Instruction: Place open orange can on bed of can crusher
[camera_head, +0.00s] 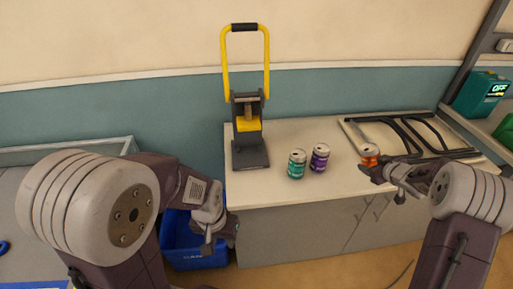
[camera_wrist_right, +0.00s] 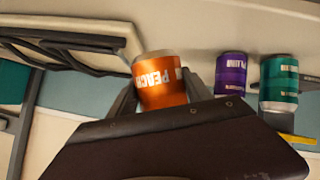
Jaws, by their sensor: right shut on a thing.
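The orange can (camera_head: 370,153) is at the right part of the counter, held in my right gripper (camera_head: 379,174). In the right wrist view the orange can (camera_wrist_right: 160,82) sits between the two fingers, its label reading "PEACH". I cannot tell whether it touches the counter. The can crusher (camera_head: 248,128) stands at the counter's left end, with a raised yellow handle (camera_head: 267,62) and a dark base (camera_head: 250,155). My left gripper (camera_head: 209,240) hangs in front of the counter's left end, over the blue bin; its jaw state is unclear.
A teal can (camera_head: 297,164) and a purple can (camera_head: 319,158) stand between the crusher and the orange can. A dark metal frame (camera_head: 420,135) lies at the counter's back right. A blue bin (camera_head: 190,245) is on the floor at left. Counter between crusher and teal can is clear.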

